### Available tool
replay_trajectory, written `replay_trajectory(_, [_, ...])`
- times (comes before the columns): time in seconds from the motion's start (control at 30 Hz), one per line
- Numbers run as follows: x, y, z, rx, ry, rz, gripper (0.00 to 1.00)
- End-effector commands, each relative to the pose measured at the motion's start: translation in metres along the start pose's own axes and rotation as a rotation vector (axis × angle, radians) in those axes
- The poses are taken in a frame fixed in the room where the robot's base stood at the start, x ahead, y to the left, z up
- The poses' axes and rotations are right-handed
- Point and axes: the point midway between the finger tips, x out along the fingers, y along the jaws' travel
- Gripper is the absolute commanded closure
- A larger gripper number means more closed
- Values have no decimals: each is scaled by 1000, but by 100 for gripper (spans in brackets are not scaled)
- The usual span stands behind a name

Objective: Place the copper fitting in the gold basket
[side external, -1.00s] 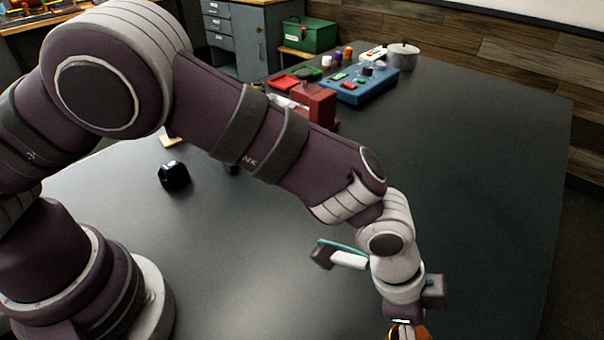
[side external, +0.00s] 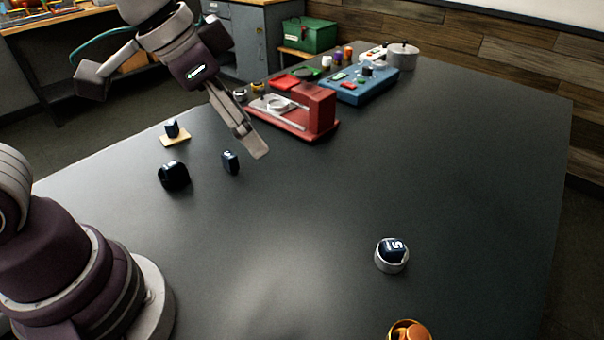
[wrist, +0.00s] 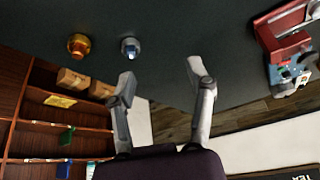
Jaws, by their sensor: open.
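The gold basket (side external: 409,322) stands at the bottom edge of the side external view, partly cut off. A copper-orange piece, seemingly the copper fitting (side external: 407,333), shows inside its rim. In the wrist view the gold basket (wrist: 78,53) is at the upper left with an orange top in it; fine detail is too small to tell. My gripper (side external: 256,153) is far from it, in the air at the upper left, near the red machine. In the wrist view my gripper (wrist: 160,74) has its two fingers well apart with nothing between them.
A silver basket (side external: 390,267) holds a dark blue block. Dark pieces (side external: 174,176) and (side external: 231,162) lie at the left, another on a wooden pad (side external: 175,140). A red machine (side external: 316,108) and blue box (side external: 362,85) stand behind. The table's middle is clear.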

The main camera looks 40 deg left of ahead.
Motion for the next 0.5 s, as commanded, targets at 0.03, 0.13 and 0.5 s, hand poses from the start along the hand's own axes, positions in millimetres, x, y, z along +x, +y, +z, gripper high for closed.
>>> replay_trajectory(0.03, [-12,-17,17,-104,18,-51,46])
replay_trajectory(0.13, [-24,-37,48,-270,31,-129,46])
replay_trajectory(0.5, [-29,-46,72,-386,38,-181,46])
